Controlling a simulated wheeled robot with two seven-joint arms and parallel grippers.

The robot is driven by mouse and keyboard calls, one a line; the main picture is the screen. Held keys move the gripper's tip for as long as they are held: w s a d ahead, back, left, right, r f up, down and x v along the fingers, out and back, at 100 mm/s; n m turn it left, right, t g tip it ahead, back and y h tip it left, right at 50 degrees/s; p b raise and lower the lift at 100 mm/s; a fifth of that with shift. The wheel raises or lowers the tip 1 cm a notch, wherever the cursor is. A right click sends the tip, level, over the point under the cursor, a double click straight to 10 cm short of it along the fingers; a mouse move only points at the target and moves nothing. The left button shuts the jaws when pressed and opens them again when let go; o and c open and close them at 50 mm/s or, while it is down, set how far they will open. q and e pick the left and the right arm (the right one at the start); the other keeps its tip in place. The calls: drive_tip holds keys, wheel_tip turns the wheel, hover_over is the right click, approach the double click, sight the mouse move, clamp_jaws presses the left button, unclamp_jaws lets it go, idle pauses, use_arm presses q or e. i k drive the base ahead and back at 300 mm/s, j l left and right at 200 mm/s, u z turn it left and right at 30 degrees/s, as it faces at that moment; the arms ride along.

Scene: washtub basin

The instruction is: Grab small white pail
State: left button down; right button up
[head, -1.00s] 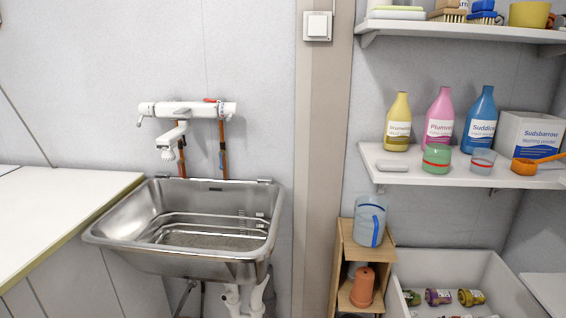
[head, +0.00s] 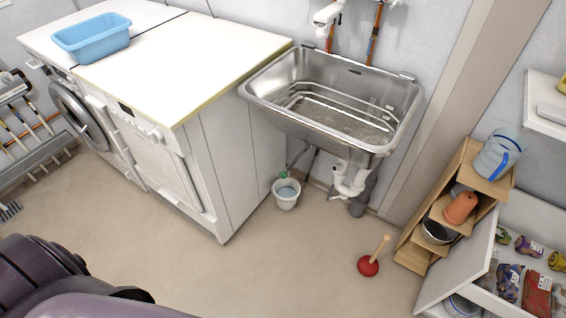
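A small white pail (head: 286,203) stands upright on the floor under the left side of the metal basin (head: 340,105), beside the white cabinet. Its inside looks bluish, perhaps with water in it. A greenish pipe end shows just above its rim. Nothing of mine touches the pail. Neither of my grippers shows in the head view. Dark purple parts, apparently mine, fill the lower left corner.
A red plunger (head: 368,266) stands on the floor right of the pail. A wooden shelf (head: 465,195) holds pots. A blue tub (head: 92,38) sits on the white counter (head: 165,60). The floor before the pail is clear.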

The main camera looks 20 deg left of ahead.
sight(287, 192)
drive_tip(key=j+u, duration=0.15)
drive_tip(key=u, duration=0.45)
drive_tip(key=i, duration=0.15)
drive_tip(key=i+l+u, duration=0.25)
drive_tip(key=u, duration=0.15)
drive_tip(key=i+l+u, duration=0.45)
drive_tip(key=u, duration=0.4)
